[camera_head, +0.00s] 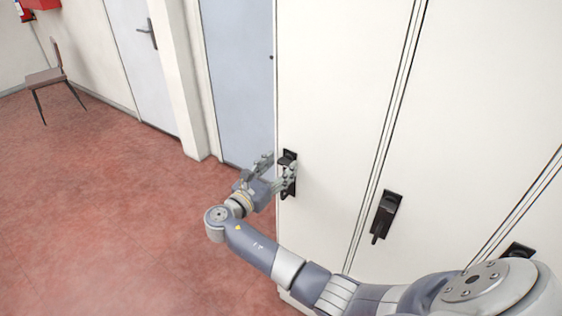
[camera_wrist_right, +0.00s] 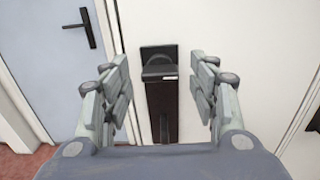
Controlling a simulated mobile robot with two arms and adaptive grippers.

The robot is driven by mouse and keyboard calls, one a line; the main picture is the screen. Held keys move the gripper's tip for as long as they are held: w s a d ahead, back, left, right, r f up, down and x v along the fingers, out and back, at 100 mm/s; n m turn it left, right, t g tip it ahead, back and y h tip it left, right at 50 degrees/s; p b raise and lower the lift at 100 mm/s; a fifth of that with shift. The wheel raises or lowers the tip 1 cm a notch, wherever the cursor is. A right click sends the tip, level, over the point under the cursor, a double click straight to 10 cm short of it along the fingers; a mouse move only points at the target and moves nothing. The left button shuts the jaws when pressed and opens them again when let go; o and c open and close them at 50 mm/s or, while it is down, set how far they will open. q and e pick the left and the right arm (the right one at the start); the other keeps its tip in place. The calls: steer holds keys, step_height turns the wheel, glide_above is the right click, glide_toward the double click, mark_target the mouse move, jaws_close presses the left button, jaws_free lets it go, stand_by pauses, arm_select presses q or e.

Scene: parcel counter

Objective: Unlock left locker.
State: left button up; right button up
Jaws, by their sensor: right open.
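The left locker (camera_head: 334,80) is a tall cream door with a black handle (camera_head: 288,160) near its left edge. My right gripper (camera_head: 276,168) is at this handle, with its fingers apart. In the right wrist view, the open fingers of my right gripper (camera_wrist_right: 160,90) stand on either side of the black handle (camera_wrist_right: 161,105), with a gap on each side. The handle hangs upright below its square top plate. My left gripper is not in view.
Another cream locker door with a black handle (camera_head: 385,216) is to the right, with a further handle (camera_head: 516,250) beyond it. A blue-grey door (camera_head: 236,70) stands left of the lockers. A chair (camera_head: 50,76) stands far left. The red floor (camera_head: 110,210) between is clear.

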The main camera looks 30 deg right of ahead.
steer(key=shift+x, duration=0.75)
steer(key=c, duration=1.1)
